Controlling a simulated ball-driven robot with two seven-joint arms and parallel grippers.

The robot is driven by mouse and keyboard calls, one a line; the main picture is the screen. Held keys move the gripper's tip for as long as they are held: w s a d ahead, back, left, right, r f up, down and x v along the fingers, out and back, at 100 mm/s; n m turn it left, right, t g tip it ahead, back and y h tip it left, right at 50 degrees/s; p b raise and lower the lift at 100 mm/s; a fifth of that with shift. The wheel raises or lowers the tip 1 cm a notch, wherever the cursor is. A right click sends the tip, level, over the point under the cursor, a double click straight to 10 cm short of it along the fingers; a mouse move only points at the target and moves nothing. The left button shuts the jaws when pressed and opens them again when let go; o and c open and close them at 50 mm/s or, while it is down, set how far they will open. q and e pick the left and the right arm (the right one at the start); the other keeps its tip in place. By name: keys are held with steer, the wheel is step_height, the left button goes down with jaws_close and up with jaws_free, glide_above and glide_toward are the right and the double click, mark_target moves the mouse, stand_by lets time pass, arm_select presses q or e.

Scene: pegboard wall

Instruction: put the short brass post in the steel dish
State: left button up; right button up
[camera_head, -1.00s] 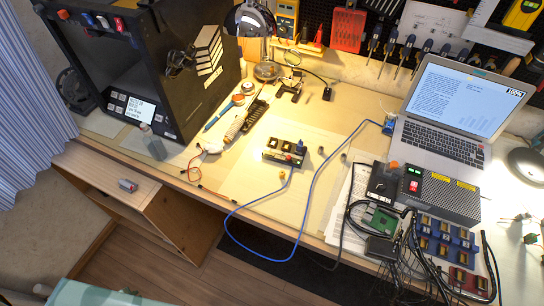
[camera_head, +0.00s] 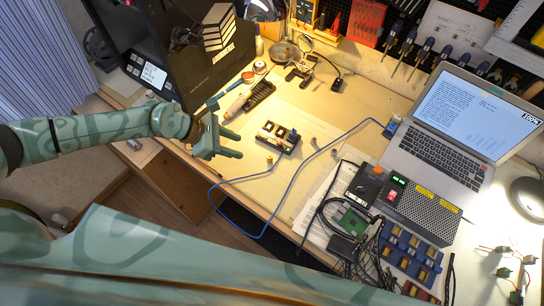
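The short brass post (camera_head: 270,160) stands on the pale mat, just in front of a small dark block with several sockets (camera_head: 277,137). My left gripper (camera_head: 238,145) reaches in from the left over the bench's front edge. Its two fingers are apart and empty, and they point right toward the post, a short gap to its left. A round metal dish (camera_head: 284,53), which looks like the steel dish, sits at the back of the bench near the lamp. What it holds is too small to tell. My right gripper is not in view.
Two small grey posts (camera_head: 334,152) stand right of the block. A blue cable (camera_head: 293,198) loops around the front of the mat. A black tray (camera_head: 261,92) and a screwdriver (camera_head: 229,87) lie left of the dish. The laptop (camera_head: 445,140) and power supply fill the right.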

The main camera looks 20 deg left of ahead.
arm_select(q)
glide_toward(269, 157)
steer(key=b+x, duration=0.1)
steer(key=x, duration=0.1)
steer(key=shift+w+d+f, duration=0.15)
steer(key=shift+f, duration=0.15)
steer(key=shift+w+d+f, duration=0.2)
steer(key=shift+d+f, duration=0.15)
steer(key=b+x, duration=0.1)
steer(key=x, duration=0.4)
steer(key=shift+r, duration=0.1)
jaws_close()
